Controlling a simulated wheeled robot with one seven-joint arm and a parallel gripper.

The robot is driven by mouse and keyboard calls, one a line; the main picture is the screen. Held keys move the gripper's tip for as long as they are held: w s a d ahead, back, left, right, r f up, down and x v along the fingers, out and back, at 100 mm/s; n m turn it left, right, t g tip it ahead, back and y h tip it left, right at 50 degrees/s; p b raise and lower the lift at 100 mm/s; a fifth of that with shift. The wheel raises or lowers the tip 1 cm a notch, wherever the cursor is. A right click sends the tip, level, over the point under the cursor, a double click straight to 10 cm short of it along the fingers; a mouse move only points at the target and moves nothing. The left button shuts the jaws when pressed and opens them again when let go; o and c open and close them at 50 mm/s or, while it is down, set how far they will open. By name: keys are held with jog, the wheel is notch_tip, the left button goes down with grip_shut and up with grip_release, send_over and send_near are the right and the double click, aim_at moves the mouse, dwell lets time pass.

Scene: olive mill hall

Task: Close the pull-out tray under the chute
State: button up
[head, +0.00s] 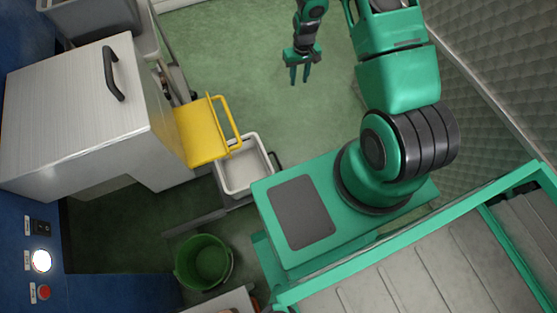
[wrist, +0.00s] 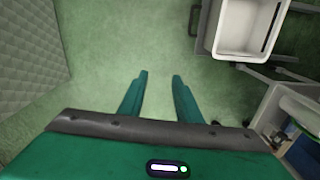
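The pull-out tray (head: 241,171) is a cream, open-topped, empty box on a grey frame with a dark handle (head: 277,161) on its right side. It sits extended beside the yellow chute (head: 203,133), which juts from the metal cabinet and overlaps the tray's upper left edge. In the wrist view the tray (wrist: 220,45) is at the upper right, cut by the frame edge, its handle (wrist: 194,20) at its left. My gripper (head: 299,78) is open and empty, above and right of the tray in the head view, apart from it. Its fingers (wrist: 159,76) show only floor between them.
A metal cabinet (head: 75,100) with a black handle stands at left. A green bucket (head: 205,262) is on the floor below the tray. A blue panel (head: 28,275) has buttons. A quilted wall (head: 480,100) is at right. Green floor (head: 260,45) around my gripper is clear.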

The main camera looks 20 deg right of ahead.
jog(key=s+a+f, duration=0.1)
jog(key=a+f, duration=0.2)
jog(key=f, duration=0.5)
jog(key=s+a+f, duration=0.2)
jog(key=f, duration=0.6)
jog(key=y, duration=0.2)
send_near(278, 162)
jog(key=shift+n, duration=0.4)
jog(key=f, duration=0.2)
jog(key=a+f, duration=0.1)
jog(key=f, duration=0.4)
jog(key=shift+w+a+f, duration=0.1)
jog(key=shift+a+f, duration=0.05)
jog(key=shift+f, duration=0.2)
grip_shut()
